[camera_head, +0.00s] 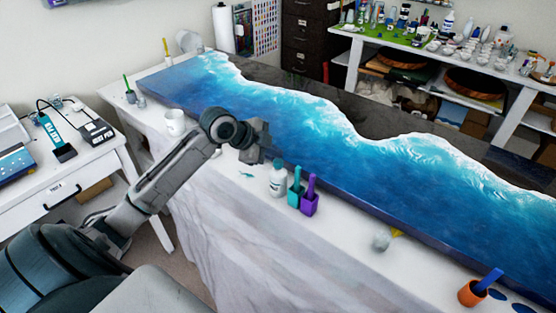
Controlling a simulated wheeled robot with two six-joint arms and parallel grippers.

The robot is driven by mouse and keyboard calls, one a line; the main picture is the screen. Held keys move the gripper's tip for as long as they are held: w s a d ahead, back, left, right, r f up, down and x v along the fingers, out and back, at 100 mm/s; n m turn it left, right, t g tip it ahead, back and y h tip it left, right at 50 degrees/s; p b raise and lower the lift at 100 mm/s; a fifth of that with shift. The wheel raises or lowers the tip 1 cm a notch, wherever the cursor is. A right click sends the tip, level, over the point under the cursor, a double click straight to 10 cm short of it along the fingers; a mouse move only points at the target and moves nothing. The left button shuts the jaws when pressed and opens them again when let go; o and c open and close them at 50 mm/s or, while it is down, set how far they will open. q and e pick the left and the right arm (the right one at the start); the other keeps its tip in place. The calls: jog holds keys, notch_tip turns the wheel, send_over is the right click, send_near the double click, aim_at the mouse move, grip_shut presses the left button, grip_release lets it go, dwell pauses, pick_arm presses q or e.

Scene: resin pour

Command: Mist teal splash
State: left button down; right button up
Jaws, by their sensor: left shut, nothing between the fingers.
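A small teal splash (247,174) lies on the white table cover, in front of the long blue resin slab. A white bottle (278,181) with a label stands upright to the right of the splash. A teal cup (295,196) with a stick in it stands beside the bottle. My left gripper (262,150) is shut and empty, over the near edge of the slab, above and just behind the splash and bottle in the picture. My right gripper is not in view.
A purple cup (310,204) stands right of the teal cup. A white mug (175,122) is at left, a grey lump (381,241) and an orange cup (469,294) at right. The slab (330,140) fills most of the table. Shelves stand behind.

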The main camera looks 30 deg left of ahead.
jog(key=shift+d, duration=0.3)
pick_arm(q)
jog(key=shift+f, duration=0.1)
jog(key=shift+f, duration=0.35)
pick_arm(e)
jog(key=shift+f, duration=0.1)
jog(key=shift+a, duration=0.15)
pick_arm(q)
jog(key=shift+r+p, duration=0.4)
jog(key=shift+r, duration=0.05)
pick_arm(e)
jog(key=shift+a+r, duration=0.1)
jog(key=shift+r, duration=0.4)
pick_arm(q)
jog(key=shift+r, duration=0.1)
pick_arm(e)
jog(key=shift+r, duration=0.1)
